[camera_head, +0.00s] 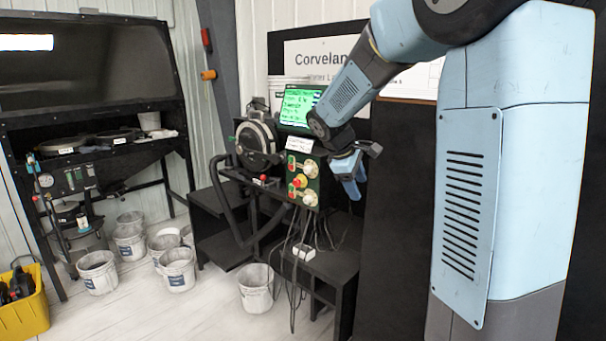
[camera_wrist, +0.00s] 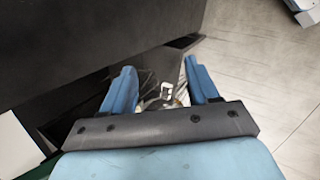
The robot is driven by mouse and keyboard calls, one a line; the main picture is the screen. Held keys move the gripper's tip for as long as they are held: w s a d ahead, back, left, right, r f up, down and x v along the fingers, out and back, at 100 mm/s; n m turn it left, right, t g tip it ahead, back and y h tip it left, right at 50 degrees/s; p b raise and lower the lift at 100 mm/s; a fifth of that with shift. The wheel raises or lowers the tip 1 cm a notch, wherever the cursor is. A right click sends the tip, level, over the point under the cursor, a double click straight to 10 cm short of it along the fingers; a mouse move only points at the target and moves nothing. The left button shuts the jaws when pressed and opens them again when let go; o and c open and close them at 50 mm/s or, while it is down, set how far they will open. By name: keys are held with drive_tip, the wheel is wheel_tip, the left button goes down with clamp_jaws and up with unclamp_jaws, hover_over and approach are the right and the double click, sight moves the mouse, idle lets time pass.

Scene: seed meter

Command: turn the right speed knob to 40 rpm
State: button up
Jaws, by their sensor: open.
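A green control box (camera_head: 303,180) stands at the front of the black bench, with pale knobs and a red button (camera_head: 300,181) on a yellow ring. The upper right knob (camera_head: 311,169) is pale and round; its setting and scale are too small to read, and I cannot tell for sure which knob is the right speed knob. My gripper (camera_head: 354,188) is open and empty, to the right of the box and apart from it, fingers pointing down. In the wrist view, the blue fingers of my gripper (camera_wrist: 160,84) are spread, with no knob between them.
A green-lit screen (camera_head: 298,105) stands above the box, beside a round black meter (camera_head: 257,142). Cables hang below the box to a white outlet block (camera_head: 304,251), which shows beyond my fingers in the wrist view (camera_wrist: 167,90). Several white buckets (camera_head: 256,290) stand on the floor.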

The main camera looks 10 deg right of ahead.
drive_tip(key=w+a+f+n+h, duration=0.2)
drive_tip(key=w+f+n+h, duration=0.15)
drive_tip(key=w, duration=0.65)
drive_tip(key=n+t+h, duration=0.7)
drive_tip(key=n, duration=0.6)
approach(305, 171)
drive_tip(key=shift+y, duration=0.35)
drive_tip(key=x, duration=0.9)
drive_tip(key=shift+s+d+r, duration=0.1)
drive_tip(key=shift+s+r, duration=0.1)
drive_tip(key=shift+c, duration=0.2)
drive_tip(key=c, duration=0.9)
drive_tip(key=shift+a, duration=0.3)
drive_tip(key=shift+c, duration=0.6)
drive_tip(key=shift+d, duration=0.2)
